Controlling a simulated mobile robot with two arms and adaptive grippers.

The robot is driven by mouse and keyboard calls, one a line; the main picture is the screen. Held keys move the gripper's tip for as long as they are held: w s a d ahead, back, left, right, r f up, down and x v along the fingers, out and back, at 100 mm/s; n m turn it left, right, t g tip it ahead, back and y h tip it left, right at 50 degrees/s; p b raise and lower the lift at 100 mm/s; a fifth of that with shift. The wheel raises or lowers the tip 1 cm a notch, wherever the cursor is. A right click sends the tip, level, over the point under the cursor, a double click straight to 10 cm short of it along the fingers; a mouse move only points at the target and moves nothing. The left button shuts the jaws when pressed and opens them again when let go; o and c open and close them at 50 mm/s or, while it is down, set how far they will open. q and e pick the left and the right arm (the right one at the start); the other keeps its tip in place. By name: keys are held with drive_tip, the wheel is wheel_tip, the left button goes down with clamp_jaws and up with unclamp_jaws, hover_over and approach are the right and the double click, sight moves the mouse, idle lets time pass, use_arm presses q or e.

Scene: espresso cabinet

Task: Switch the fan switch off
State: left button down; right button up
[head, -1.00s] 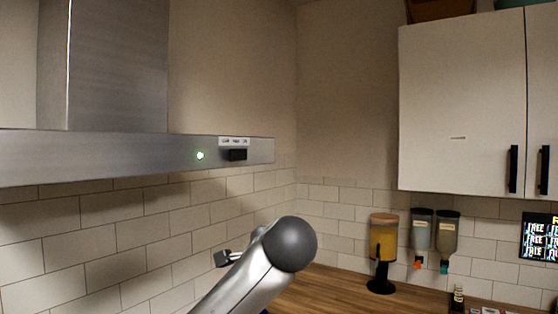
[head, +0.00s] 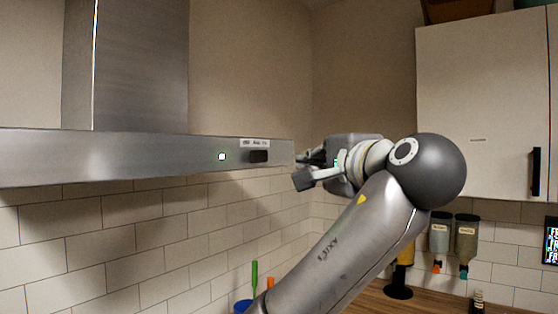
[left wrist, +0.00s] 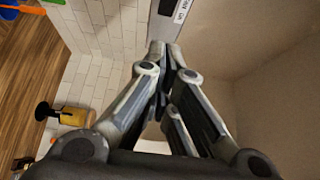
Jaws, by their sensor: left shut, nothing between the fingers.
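The fan switch (head: 259,156) is a small black block on the front strip of the steel range hood (head: 120,158), under a white label (head: 255,143). A small lit light (head: 222,157) is left of it. My left gripper (head: 300,170) is beside the hood's right end, a little right of the switch and apart from it. In the left wrist view its fingers (left wrist: 165,55) are shut together and empty, pointing toward the hood's edge; part of the label (left wrist: 181,12) shows at the top. My right gripper is in neither view.
A white wall cabinet (head: 475,100) with a black handle hangs at the right. Dispensers (head: 466,240) are on the wall below it, above a wooden counter (head: 370,302). A blue container (head: 243,305) with utensils stands low in the middle. Tiled wall lies behind.

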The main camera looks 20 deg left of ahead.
use_arm(q)
drive_tip(key=p, duration=0.6)
approach(265, 158)
drive_tip(key=w+d, duration=0.1)
drive_tip(key=w, duration=0.2)
drive_tip(key=shift+w+a+p, duration=0.2)
drive_tip(key=shift+a+p, duration=0.9)
drive_tip(key=shift+a, duration=0.85)
drive_tip(key=shift+w+d, duration=0.1)
